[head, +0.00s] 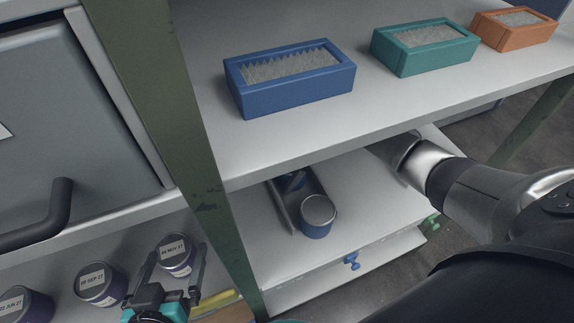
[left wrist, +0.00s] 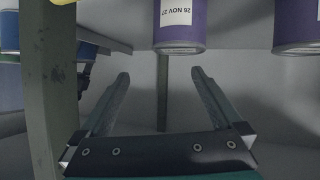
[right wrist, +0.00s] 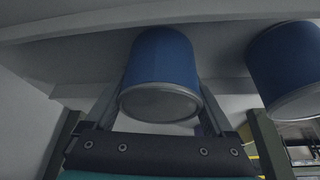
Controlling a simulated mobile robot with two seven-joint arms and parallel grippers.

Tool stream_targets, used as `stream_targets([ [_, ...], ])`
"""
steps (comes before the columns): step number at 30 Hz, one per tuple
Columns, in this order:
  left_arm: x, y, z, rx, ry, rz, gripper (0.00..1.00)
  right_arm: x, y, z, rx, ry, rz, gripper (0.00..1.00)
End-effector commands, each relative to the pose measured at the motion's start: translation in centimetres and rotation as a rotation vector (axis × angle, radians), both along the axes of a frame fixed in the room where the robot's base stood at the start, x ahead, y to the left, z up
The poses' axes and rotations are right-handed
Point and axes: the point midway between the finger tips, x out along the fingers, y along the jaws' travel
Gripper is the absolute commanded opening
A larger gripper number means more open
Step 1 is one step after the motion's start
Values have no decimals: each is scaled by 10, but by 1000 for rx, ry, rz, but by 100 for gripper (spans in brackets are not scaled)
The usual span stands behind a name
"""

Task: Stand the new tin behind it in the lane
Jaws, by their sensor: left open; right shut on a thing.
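A blue tin with a grey lid (head: 317,216) stands upright on the lower shelf, beside a dark lane rail (head: 282,205). My left gripper (head: 176,280) is open and empty, in front of a purple tin labelled 26 NOV 27 (left wrist: 178,22).
The upper shelf (head: 390,100) overhangs the lane and carries blue (head: 290,90), teal (head: 425,60) and orange (head: 515,38) boxes. A green post (head: 160,110) stands between the two bays. More purple tins (head: 100,285) stand at lower left. The lower shelf's front right is clear.

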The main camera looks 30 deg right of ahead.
Motion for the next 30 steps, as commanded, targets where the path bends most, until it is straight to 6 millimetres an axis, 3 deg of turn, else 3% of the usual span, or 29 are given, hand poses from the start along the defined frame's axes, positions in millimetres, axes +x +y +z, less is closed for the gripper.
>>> stream_targets([
  [4,-1,-1,-1,-1,1,-1,100,0,0,-1,0,1,0,100],
  [14,-2,0,-2,5,13,-2,100,0,0,2,0,0,1,100],
  [30,-15,36,-6,151,281,31,100,-4,-12,32,0,1,0,100],
])
